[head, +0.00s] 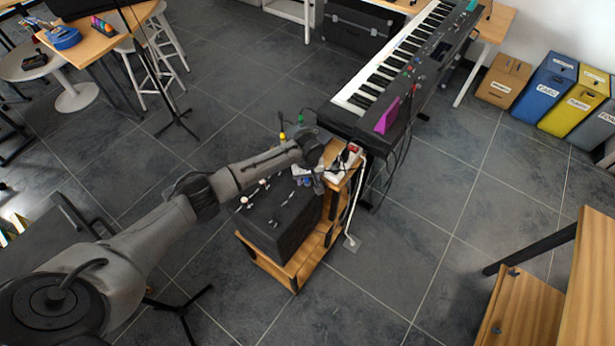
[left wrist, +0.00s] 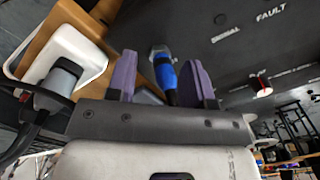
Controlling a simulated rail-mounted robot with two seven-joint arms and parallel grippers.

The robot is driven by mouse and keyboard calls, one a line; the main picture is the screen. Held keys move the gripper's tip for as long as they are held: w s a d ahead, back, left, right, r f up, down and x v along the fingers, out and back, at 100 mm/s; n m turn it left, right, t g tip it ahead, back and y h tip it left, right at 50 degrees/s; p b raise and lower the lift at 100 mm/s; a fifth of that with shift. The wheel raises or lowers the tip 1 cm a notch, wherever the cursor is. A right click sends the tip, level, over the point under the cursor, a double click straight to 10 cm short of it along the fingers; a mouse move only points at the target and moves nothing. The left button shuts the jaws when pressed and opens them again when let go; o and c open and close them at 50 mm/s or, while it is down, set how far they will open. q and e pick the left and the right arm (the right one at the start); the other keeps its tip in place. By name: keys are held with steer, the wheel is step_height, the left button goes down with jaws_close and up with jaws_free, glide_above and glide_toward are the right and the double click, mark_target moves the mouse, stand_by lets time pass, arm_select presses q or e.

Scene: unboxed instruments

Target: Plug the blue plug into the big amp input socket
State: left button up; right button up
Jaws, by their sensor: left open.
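The black amp (head: 283,222) stands on a wooden stand, and its dark panel (left wrist: 225,62) with white lettering fills the upper right of the left wrist view. The blue plug (left wrist: 164,76) has a grey end and lies between the purple fingers of my left gripper (left wrist: 157,68), nearer the right finger. It also shows as a small blue spot in the head view (head: 307,181). My left gripper (head: 314,180) is open at the amp's far right corner. I cannot tell whether the plug's end sits in a socket, nor which socket is the big input. My right gripper is out of view.
A white power strip (head: 343,166) with plugs and cables stands just right of my left gripper. The keyboard (head: 392,62) is behind it. A red-topped part (left wrist: 261,86) stands on the amp panel.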

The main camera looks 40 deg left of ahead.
arm_select(q)
step_height(320, 180, up, 14)
steer(key=p, duration=0.2)
steer(key=shift+p, duration=0.35)
steer(key=shift+f+m, duration=0.1)
steer(key=shift+m, duration=0.2)
